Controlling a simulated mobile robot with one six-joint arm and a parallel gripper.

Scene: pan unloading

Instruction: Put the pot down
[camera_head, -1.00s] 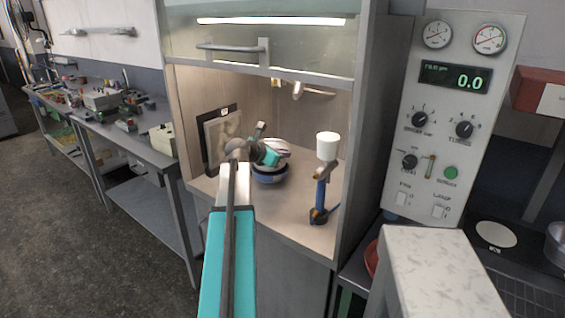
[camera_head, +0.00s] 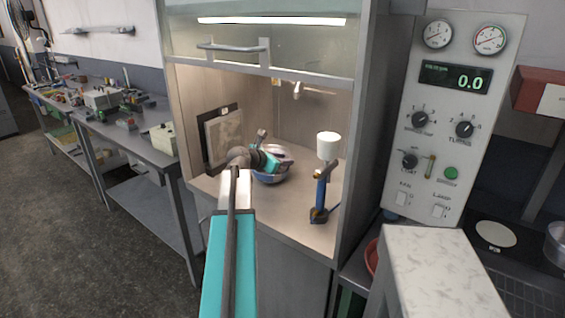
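A small blue pot (camera_head: 271,176) is inside the lit fume hood, at or just above its floor; I cannot tell whether it touches. My arm reaches into the hood from the front, and my gripper (camera_head: 277,157) is right above the pot. A whitish-grey form shows at the pot's top, partly covered by my wrist. The fingertips are hidden or too small to make out, so I cannot see whether they are shut on the pot.
A blue stand with a white cup (camera_head: 328,146) stands right of the pot. A framed panel (camera_head: 222,138) leans on the hood's left wall. The raised sash (camera_head: 262,75) hangs above my arm. The hood floor (camera_head: 285,215) in front is clear.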

